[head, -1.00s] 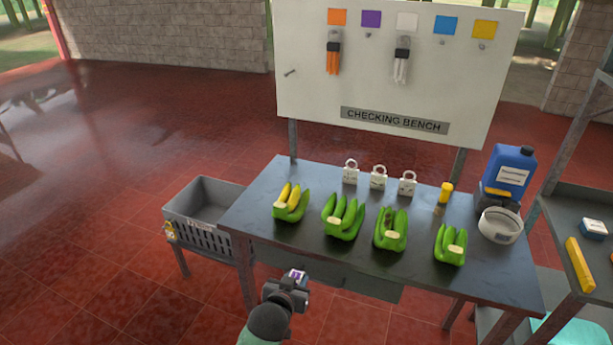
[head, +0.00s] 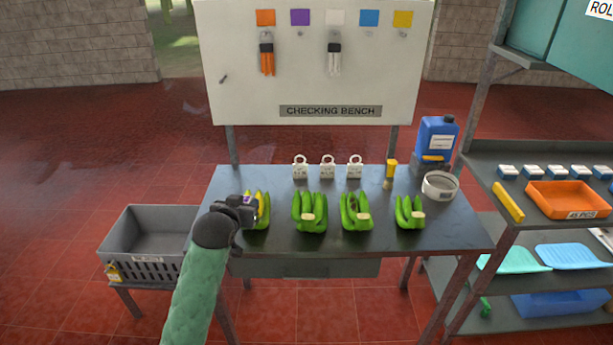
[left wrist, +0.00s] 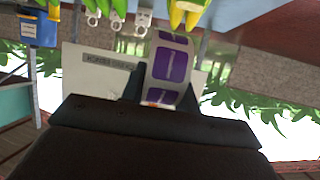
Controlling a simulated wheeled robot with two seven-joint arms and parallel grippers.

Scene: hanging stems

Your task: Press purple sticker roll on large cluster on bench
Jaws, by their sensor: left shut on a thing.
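My left gripper (head: 240,207) is shut on the purple sticker roll (head: 248,200), which shows as a small white and purple patch. The roll's purple labels show clearly in the left wrist view (left wrist: 170,65). The gripper is over the left front of the bench (head: 270,240) and partly hides a green and yellow cluster (head: 264,207); I cannot tell if they touch. To its right stand three green clusters: a broad one (head: 310,210), one with dark marks (head: 356,212) and a smaller one (head: 409,213). Each of these three bears a pale label. My right gripper is not in view.
A grey crate (head: 150,258) stands left of the bench. White tags (head: 328,167), a yellow-handled tool (head: 391,170), a white ring-shaped roll (head: 440,185) and a blue jug (head: 437,138) stand behind the clusters. A shelf rack (head: 545,235) is at right.

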